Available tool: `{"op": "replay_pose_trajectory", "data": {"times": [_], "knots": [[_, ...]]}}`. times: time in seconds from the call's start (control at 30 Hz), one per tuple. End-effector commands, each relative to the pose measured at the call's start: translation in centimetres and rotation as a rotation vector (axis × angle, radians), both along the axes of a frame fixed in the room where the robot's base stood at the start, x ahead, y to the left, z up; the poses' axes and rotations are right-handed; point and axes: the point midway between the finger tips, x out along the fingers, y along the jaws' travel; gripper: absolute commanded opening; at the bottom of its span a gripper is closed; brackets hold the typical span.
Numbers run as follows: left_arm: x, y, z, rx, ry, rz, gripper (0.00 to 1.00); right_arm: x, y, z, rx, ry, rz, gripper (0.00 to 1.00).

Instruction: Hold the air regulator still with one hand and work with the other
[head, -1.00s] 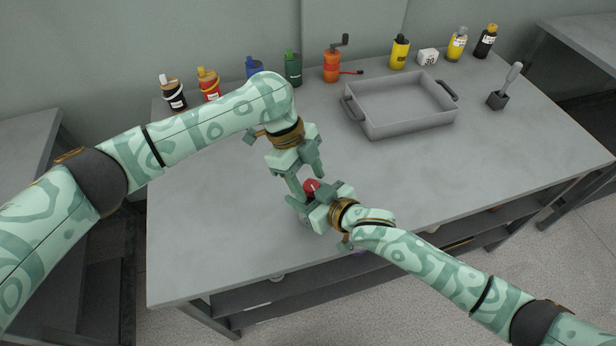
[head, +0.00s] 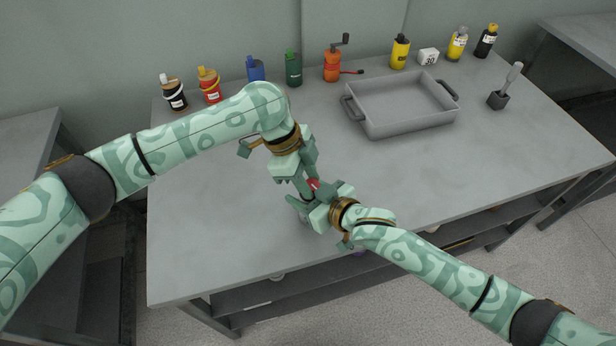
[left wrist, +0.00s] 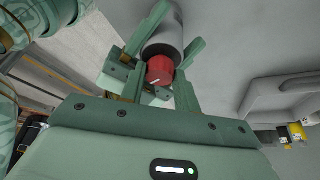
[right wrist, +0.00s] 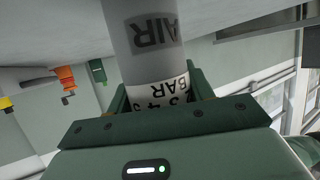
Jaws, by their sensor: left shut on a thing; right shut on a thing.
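The air regulator is mostly hidden between my grippers in the head view. Its red knob (head: 314,184) shows there as a small patch, and more clearly in the left wrist view (left wrist: 158,70), with the grey body (left wrist: 163,42) behind it. In the right wrist view the grey body (right wrist: 145,55) carries an "AIR" label and a white "BAR" scale (right wrist: 160,94). My left gripper (head: 309,186) comes from above and is shut on the red knob. My right gripper (head: 306,203) comes from the lower right and is shut on the regulator's body. The finger contacts are partly hidden.
A grey tray (head: 366,128) with dark handles stands on the table's back half. Several bottles, an orange crank device (head: 333,66) and a white "30" block (head: 429,56) line the back edge. The table's front right is clear.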

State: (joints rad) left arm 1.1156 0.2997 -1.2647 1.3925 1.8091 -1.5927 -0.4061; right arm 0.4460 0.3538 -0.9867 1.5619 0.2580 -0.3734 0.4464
Motion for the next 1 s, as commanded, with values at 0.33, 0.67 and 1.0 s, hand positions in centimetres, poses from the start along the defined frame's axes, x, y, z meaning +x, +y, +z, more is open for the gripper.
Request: {"op": "replay_pose_trajectory", "data": {"times": [0.33,0.67,1.0], "knots": [[0.0,0.0,0.1,-0.001,-0.001,-0.003,0.54,0.0,0.0,0.0,-0.001,0.001,0.000,0.26],[0.1,-0.2,0.0,0.000,0.001,-0.120,0.54,0.1,-0.1,0.0,-0.002,-0.001,-0.002,0.26],[1.5,1.9,5.7,0.000,-0.005,-0.265,0.54,0.0,-0.1,0.0,-0.001,0.000,-0.001,0.26]]}}
